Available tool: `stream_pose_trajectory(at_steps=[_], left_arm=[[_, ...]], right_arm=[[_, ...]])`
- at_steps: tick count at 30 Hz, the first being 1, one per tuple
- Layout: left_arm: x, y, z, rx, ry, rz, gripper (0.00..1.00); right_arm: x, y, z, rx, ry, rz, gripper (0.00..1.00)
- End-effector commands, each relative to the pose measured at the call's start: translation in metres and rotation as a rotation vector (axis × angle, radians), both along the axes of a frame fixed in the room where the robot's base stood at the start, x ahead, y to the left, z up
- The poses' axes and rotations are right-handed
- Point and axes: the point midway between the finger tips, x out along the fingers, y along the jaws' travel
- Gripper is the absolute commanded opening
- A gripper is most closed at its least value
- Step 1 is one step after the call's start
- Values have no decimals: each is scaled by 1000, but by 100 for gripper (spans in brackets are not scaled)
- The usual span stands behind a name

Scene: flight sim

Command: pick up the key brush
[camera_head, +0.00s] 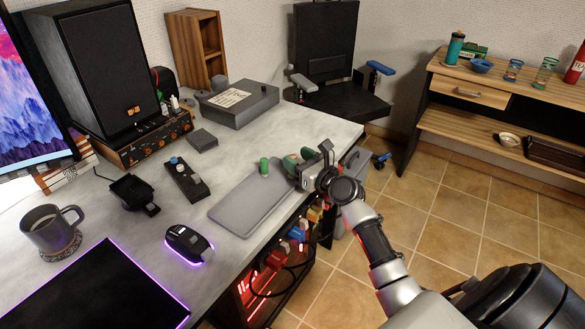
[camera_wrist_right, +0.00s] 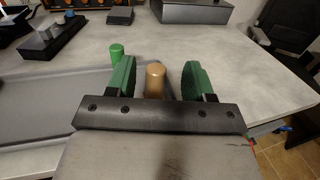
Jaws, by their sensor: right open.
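My right gripper (camera_head: 298,160) is over the right end of the desk, by the grey tray. Its two green fingers also show in the right wrist view (camera_wrist_right: 158,66), open. Between them in that view stands a short brown wooden-looking cylinder (camera_wrist_right: 155,80), with a gap on each side. It may be the key brush, but I cannot tell for sure; the gripper hides it in the head view. A small green cylinder (camera_head: 264,167) stands at the tray's far right corner, and shows left of the fingers in the wrist view (camera_wrist_right: 116,53). My left gripper is out of view.
The grey tray (camera_head: 235,205) lies near the desk's front edge. A black switch box (camera_head: 186,180), a mouse (camera_head: 188,243), a mug (camera_head: 50,228) and a grey box (camera_head: 238,103) stand around it. Free desk surface lies behind the tray.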

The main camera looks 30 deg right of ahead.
Motion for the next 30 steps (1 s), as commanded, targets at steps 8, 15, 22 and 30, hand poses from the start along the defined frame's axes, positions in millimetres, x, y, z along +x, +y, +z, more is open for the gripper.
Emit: stream_pose_trajectory(at_steps=[8, 15, 22, 30], left_arm=[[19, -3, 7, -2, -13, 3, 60], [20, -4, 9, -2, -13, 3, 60], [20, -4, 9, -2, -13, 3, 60], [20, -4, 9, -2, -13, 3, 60]], right_arm=[[35, 8, -1, 0, -1, 0, 52], [36, 8, -2, 0, 1, -1, 52], [36, 8, -2, 0, 1, 0, 20], [36, 8, -1, 0, 0, 0, 0]])
